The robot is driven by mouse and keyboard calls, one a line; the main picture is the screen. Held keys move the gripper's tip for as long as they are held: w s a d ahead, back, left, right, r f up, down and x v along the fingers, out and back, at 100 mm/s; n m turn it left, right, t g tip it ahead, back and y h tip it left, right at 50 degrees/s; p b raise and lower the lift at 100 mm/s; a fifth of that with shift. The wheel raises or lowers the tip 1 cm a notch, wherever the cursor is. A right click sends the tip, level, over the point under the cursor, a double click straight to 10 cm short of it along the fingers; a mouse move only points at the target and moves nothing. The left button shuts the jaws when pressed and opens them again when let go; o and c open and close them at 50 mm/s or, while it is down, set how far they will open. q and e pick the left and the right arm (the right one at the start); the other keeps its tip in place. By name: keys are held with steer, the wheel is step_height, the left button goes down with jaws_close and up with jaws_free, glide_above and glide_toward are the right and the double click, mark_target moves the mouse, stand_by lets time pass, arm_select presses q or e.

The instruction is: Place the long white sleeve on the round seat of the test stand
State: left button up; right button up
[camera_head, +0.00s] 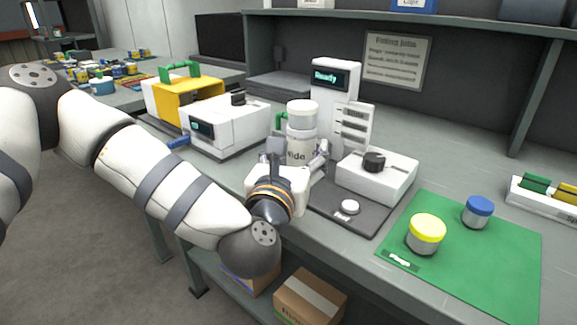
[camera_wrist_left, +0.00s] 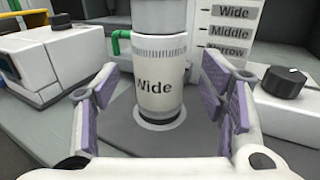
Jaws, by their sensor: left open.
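The long white sleeve (camera_head: 299,150), lettered "Wide", stands upright at the test stand (camera_head: 334,86). In the left wrist view the sleeve (camera_wrist_left: 158,70) rests within a pale ring, the round seat (camera_wrist_left: 160,123), on the dark base plate. A paler cylinder (camera_wrist_left: 158,16) is directly above the sleeve; I cannot tell whether they touch. My left gripper (camera_head: 298,160) is open, with one finger on each side of the sleeve. In the wrist view a gap shows between both purple-padded fingers (camera_wrist_left: 162,88) and the sleeve. My right gripper is not in view.
A white box with a black knob (camera_head: 374,163) and a round white button (camera_head: 349,207) are right of the sleeve. A green mat (camera_head: 480,265) holds yellow-lidded (camera_head: 426,233) and blue-lidded (camera_head: 478,212) jars. A white machine (camera_head: 228,127) stands to the left.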

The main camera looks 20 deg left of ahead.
arm_select(q)
steer(key=s, duration=0.7)
steer(key=shift+s+d, duration=0.2)
steer(key=shift+d, duration=0.1)
